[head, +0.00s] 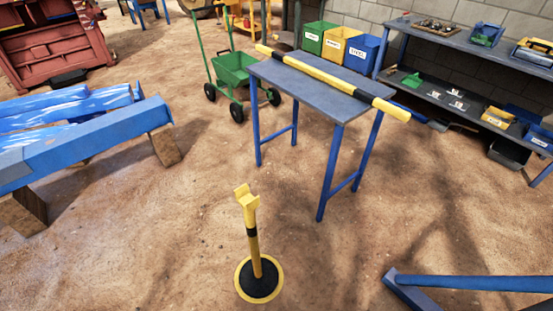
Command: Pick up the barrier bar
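The barrier bar (316,72) is a long yellow bar with black bands. A yellow and black post (253,232) with a forked top stands upright on a round black base with a yellow rim, on the ground in front of the table. Neither of my grippers shows in the head view.
Blue beams (85,142) rest on wooden blocks at left. A green cart (236,72) stands behind the table. Green, yellow and blue bins (342,46) stand behind it. Shelves (455,57) line the right wall. A blue frame (470,283) lies at lower right. The sandy ground around the post is clear.

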